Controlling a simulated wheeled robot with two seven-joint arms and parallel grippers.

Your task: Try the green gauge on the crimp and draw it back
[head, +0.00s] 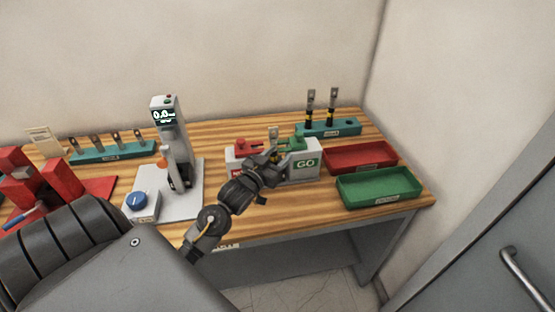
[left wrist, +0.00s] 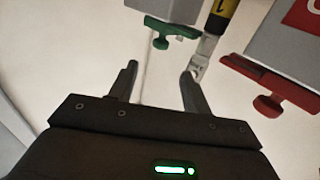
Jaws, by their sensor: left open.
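The green gauge (head: 295,143) sits at the GO block (head: 304,164), and it shows with its knob in the left wrist view (left wrist: 170,30). The crimp, a metal lug on a yellow-banded cable (left wrist: 215,30), stands upright between the two gauge blocks; its top shows in the head view (head: 274,132). My left gripper (left wrist: 160,72) is open with nothing between its fingers, in front of the blocks. Its right finger overlaps the lug's end in the wrist view; I cannot tell whether they touch. In the head view my gripper (head: 274,167) hides part of the blocks.
The red gauge (left wrist: 265,85) is on the other block, at left in the head view (head: 243,146). A red tray (head: 388,168) and a green tray (head: 412,200) lie to the right. Racks with lugs stand behind and left. A grey display stand (head: 168,125) is left of my gripper.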

